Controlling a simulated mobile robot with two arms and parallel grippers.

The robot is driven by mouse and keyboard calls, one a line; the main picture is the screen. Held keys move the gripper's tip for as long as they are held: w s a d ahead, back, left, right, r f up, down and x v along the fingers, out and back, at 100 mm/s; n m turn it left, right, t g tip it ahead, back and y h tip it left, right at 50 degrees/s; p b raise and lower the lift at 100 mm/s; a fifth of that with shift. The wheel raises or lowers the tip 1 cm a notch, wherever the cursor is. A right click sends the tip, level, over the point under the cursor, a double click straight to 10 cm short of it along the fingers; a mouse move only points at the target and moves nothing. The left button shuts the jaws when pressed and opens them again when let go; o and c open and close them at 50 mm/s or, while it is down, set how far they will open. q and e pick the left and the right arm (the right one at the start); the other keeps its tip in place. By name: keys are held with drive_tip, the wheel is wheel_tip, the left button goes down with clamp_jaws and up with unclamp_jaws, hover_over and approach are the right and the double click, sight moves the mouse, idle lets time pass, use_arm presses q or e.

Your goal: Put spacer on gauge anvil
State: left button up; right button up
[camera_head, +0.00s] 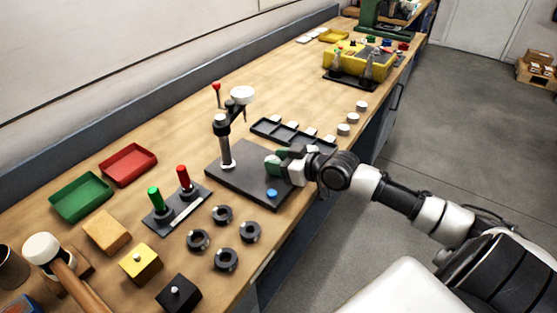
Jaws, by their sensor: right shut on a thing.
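The gauge stands on a dark base plate (232,178) in the middle of the bench, with an upright post (223,140) and a white round dial (242,94) on an arm. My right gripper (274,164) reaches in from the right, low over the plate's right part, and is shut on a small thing. The jaws hide most of that thing, so I cannot make out its shape; I take it for the spacer. I cannot pick out the anvil. My left gripper is out of view.
A black compartment tray (283,136) with white pieces lies behind my gripper. White discs (343,129) line the bench's right edge. A blue button (272,193) is on the plate's front. Dark rings (222,214) and a red-and-green lever block (180,208) stand in front.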

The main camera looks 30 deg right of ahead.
drive_tip(key=o, duration=1)
drive_tip(key=shift+r, duration=0.1)
drive_tip(key=shift+s+d, duration=0.3)
drive_tip(key=shift+s, duration=0.15)
drive_tip(key=v, duration=0.5)
drive_tip(key=shift+s+r, duration=0.15)
drive_tip(key=shift+s, duration=0.1)
drive_tip(key=shift+v, duration=1.1)
drive_tip(key=shift+p+v, duration=0.9)
drive_tip(key=shift+v, duration=0.7)
